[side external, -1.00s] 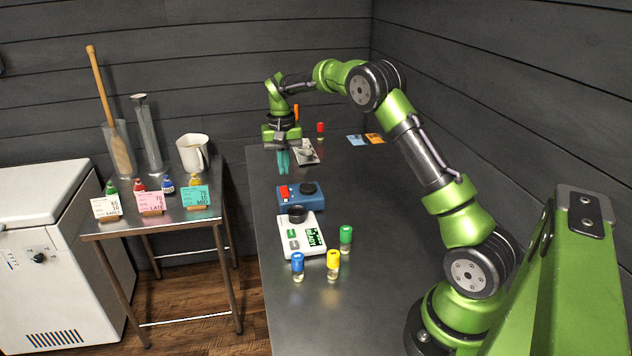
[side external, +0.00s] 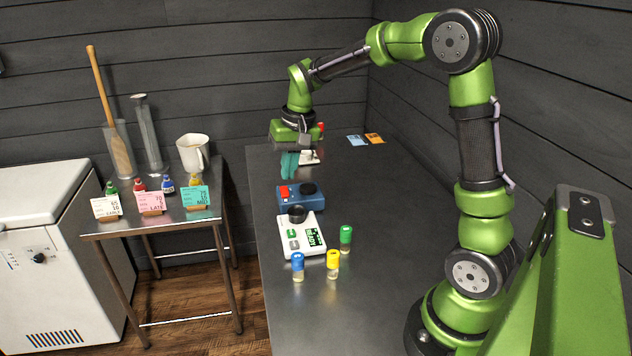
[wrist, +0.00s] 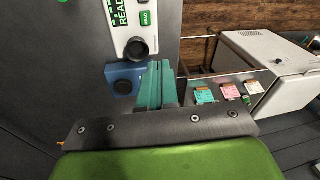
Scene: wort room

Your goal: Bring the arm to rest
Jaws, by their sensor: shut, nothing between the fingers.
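My gripper (side external: 289,165) has teal fingers and hangs over the far left part of the dark bench (side external: 370,260). It is shut and holds nothing. In the side view it is beyond the blue device (side external: 300,195) and in front of a small white-based item (side external: 309,157) that it partly hides. In the wrist view the shut fingers (wrist: 155,85) show beside the blue device (wrist: 122,80).
A white meter (side external: 302,235) stands nearer than the blue device. Blue- (side external: 297,267), yellow- (side external: 333,264) and green-capped vials (side external: 346,238) stand close by. A red-capped vial (side external: 321,130) and two cards (side external: 366,139) are farther back. A side table (side external: 160,222) stands left. The bench's near middle is clear.

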